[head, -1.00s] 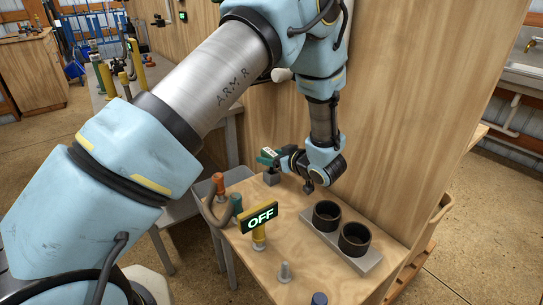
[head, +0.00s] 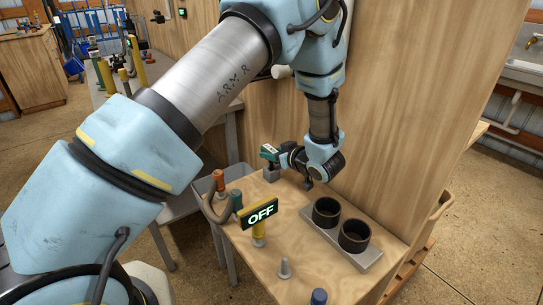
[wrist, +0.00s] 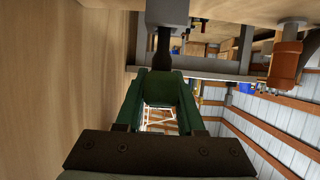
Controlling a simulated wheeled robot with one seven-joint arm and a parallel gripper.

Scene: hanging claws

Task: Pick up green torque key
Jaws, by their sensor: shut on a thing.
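The green torque key (head: 269,153) is at the back left of the wooden bench, above a small grey block (head: 271,174). In the wrist view its green handle (wrist: 165,88) fills the middle, and a dark shaft runs from it to the grey block (wrist: 167,12). Whether the shaft still sits inside the block or only touches it, I cannot tell. My gripper (head: 284,157) reaches it from the right and is shut on the green handle. The fingertips are partly hidden by the handle and wrist.
The wooden wall (head: 400,120) stands close to the right of my arm. On the bench are two black cups (head: 354,236) on a grey base, an OFF sign (head: 261,214), a grey peg (head: 285,268), a blue knob (head: 319,297) and an orange-topped post (head: 218,180) with a hose.

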